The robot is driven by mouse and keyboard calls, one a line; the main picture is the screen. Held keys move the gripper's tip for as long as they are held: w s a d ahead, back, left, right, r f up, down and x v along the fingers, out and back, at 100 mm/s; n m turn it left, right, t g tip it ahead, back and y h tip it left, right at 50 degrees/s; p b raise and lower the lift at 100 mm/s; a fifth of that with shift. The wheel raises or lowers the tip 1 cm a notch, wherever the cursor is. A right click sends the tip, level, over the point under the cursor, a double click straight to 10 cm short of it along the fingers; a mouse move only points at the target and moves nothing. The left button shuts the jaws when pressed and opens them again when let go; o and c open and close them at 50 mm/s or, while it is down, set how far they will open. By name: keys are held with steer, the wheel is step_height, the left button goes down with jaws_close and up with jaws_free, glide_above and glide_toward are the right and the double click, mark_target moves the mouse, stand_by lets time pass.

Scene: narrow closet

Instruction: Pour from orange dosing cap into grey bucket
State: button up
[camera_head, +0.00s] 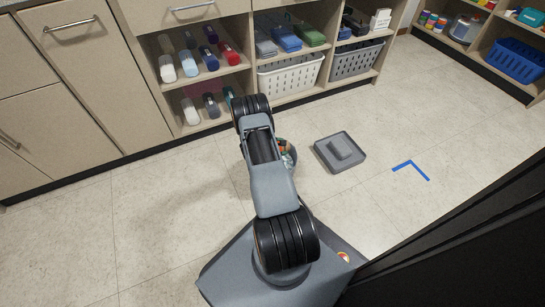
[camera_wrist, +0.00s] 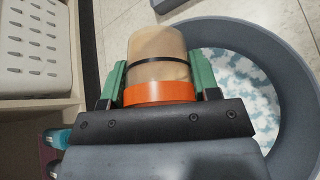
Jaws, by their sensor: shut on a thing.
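The orange dosing cap (camera_wrist: 158,93) is in the wrist view, with an orange band at the near end and a clear body showing tan contents and a dark ring. My gripper (camera_wrist: 160,76) has its green fingers shut on either side of it. The grey bucket (camera_wrist: 297,85) shows to the right in the wrist view, its round wall partly hidden behind the cap and gripper. White and teal-blue patterned material shows inside it. The cap overlaps the bucket's left rim in this view; its height above it is unclear. In the head view my arm mostly hides the bucket (camera_head: 292,150).
A grey square tray (camera_head: 324,158) with a raised block lies on the floor right of the bucket. A blue corner mark (camera_head: 411,165) is farther right. Shelves with bottles and a white basket (camera_head: 290,76) stand behind. A dark panel (camera_head: 480,240) fills the lower right.

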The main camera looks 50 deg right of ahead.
steer(key=shift+a+h+b, duration=0.1)
steer(key=shift+h+b, duration=0.4)
steer(key=shift+b, duration=0.15)
